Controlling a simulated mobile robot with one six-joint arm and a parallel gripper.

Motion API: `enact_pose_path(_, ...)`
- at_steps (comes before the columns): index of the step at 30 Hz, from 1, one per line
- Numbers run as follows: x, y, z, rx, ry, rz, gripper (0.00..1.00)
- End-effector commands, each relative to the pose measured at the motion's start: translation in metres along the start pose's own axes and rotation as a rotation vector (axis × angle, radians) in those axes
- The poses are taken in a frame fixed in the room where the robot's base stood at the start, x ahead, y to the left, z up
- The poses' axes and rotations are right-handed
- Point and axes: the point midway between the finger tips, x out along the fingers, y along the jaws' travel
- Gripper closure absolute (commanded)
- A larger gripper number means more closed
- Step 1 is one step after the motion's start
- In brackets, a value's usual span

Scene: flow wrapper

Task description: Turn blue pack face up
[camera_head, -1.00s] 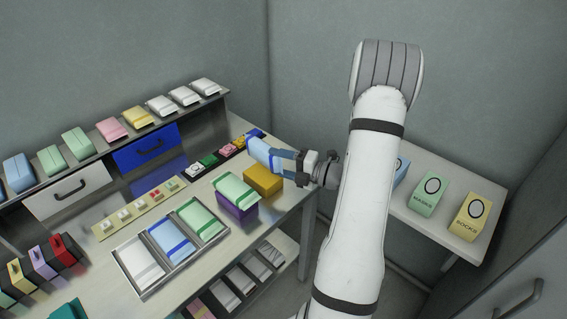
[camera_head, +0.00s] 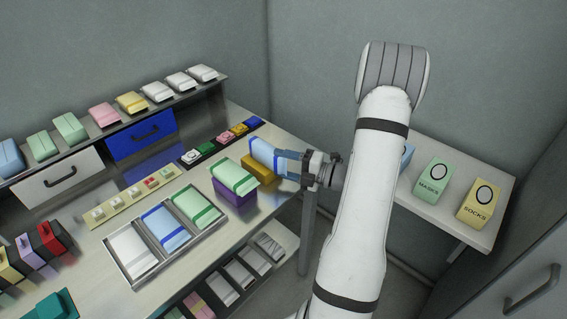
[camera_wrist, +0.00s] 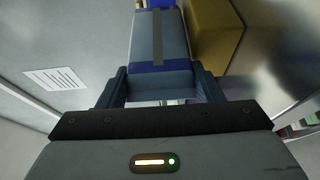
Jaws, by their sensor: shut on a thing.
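My gripper (camera_head: 290,163) is shut on the blue pack (camera_head: 262,152), a light blue pack with darker blue bands. The pack is tilted on edge above the right end of the table, by a yellow block (camera_head: 257,170). In the wrist view the blue pack (camera_wrist: 160,40) sits between the two fingers (camera_wrist: 160,86), with a grey strip along its visible side and a dark blue band near the fingers. The yellow block (camera_wrist: 214,32) is close beside it there. I cannot tell whether the pack touches the block. Its other side is hidden.
A green pack (camera_head: 235,176) lies on a purple block (camera_head: 235,195) to the left. A tray (camera_head: 113,262) with white, blue and green packs is in front. A side table (camera_head: 425,205) at right holds labelled packs. Small coloured items line the table's back.

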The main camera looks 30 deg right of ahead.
Motion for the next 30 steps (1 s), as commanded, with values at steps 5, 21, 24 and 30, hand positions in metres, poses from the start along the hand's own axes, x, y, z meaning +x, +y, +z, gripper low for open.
enact_pose_path(5,0.0003,-0.0018,0.0001,0.0,0.0,0.0,0.64)
enact_pose_path(21,0.0007,-0.0023,-0.0001,0.0,0.001,0.0,0.64)
enact_pose_path(24,0.0008,-0.0031,-0.0001,-0.001,0.002,0.0,0.64)
enact_pose_path(30,0.001,-0.0045,-0.0002,-0.001,0.002,0.0,0.35)
